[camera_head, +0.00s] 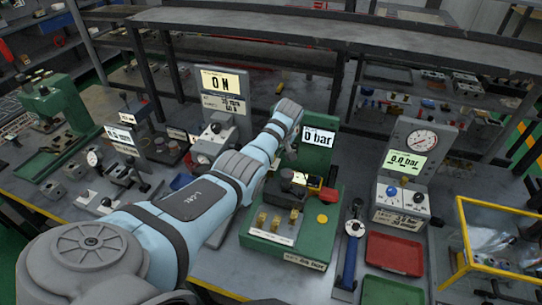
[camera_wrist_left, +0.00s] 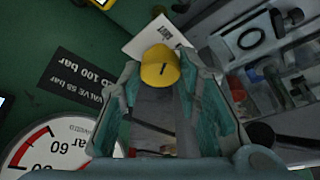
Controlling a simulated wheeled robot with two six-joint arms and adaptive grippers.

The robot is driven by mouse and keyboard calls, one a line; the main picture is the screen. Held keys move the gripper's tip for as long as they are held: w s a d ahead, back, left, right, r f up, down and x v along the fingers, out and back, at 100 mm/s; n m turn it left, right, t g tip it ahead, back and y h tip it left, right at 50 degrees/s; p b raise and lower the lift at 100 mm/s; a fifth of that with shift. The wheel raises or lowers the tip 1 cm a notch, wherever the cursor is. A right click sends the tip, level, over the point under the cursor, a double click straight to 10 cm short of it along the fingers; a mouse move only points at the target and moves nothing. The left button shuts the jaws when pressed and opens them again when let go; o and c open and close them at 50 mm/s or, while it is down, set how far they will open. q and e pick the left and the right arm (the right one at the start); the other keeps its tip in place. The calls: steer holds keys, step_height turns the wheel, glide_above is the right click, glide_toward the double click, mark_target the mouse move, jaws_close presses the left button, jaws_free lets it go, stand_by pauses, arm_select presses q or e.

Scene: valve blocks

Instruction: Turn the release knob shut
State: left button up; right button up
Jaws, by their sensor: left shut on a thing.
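A yellow knob (camera_wrist_left: 160,66) with a dark mark on its face sits between the fingertips of my left gripper (camera_wrist_left: 163,88) in the wrist view. The gripper is shut on it. In the head view my left arm reaches over the green test station (camera_head: 325,225), and the dark gripper hangs low above it. The arm and gripper hide the knob there. The station's display (camera_head: 318,137) reads 0 bar. A round gauge (camera_wrist_left: 48,150) and a black label (camera_wrist_left: 80,85) mentioning 100 bar and valve 85 bar show beside the gripper. My right gripper is in neither view.
A red button (camera_head: 327,194) stands right of the gripper, with brass fittings (camera_head: 276,222) in front. A red tray (camera_head: 394,254), a blue-handled tool (camera_head: 350,250) and a grey gauge unit (camera_head: 412,160) stand to the right. A yellow-framed box (camera_head: 500,240) stands at far right.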

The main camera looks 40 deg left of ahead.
arm_select(q)
steer(key=o, duration=1.1)
steer(key=shift+o, duration=0.2)
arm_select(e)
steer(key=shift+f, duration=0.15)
arm_select(q)
steer(key=v, duration=1.2)
steer(key=shift+d, duration=0.15)
steer(key=shift+f, duration=0.1)
